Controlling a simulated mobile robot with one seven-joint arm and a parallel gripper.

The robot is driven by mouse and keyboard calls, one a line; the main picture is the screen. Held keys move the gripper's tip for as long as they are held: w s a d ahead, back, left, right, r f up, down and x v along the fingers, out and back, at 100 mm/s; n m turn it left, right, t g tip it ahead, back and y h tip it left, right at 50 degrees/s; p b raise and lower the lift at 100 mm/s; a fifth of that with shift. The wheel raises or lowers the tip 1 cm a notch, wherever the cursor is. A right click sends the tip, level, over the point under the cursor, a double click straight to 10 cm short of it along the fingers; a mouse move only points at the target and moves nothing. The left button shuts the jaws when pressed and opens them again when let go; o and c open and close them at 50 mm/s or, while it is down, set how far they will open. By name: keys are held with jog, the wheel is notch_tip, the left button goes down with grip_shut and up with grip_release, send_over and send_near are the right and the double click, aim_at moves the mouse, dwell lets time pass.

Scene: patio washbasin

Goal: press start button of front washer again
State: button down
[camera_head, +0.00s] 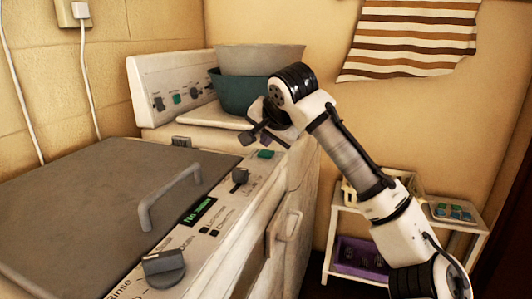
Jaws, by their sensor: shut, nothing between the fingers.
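The front washer (95,205) fills the left and lower part of the view, with a closed grey lid and a white control panel. The panel has a large grey knob (164,269), a lit green display (199,211), a small dark knob (239,177) and a green button (266,154) at its far end. My gripper (256,136) is shut and empty, close above and just behind that green button. I cannot tell whether it touches the panel. Any label on the button is too small to read.
A back washer (151,79) stands behind, with its own knobs and green button (177,98). A teal bowl (236,93) and a pale bowl (262,57) are stacked on it, beside my gripper. A white shelf (335,222) stands at the right, behind my arm.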

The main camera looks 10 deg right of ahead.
aim_at(267, 154)
jog(key=shift+f, duration=0.35)
jog(key=shift+f+b, duration=0.35)
jog(key=shift+f, duration=0.15)
dwell(0.5)
jog(key=shift+r, duration=0.2)
dwell(0.5)
jog(key=shift+r+p, duration=0.75)
jog(key=shift+p, duration=0.1)
notch_tip(267, 154, up, 5)
jog(key=p, duration=0.4)
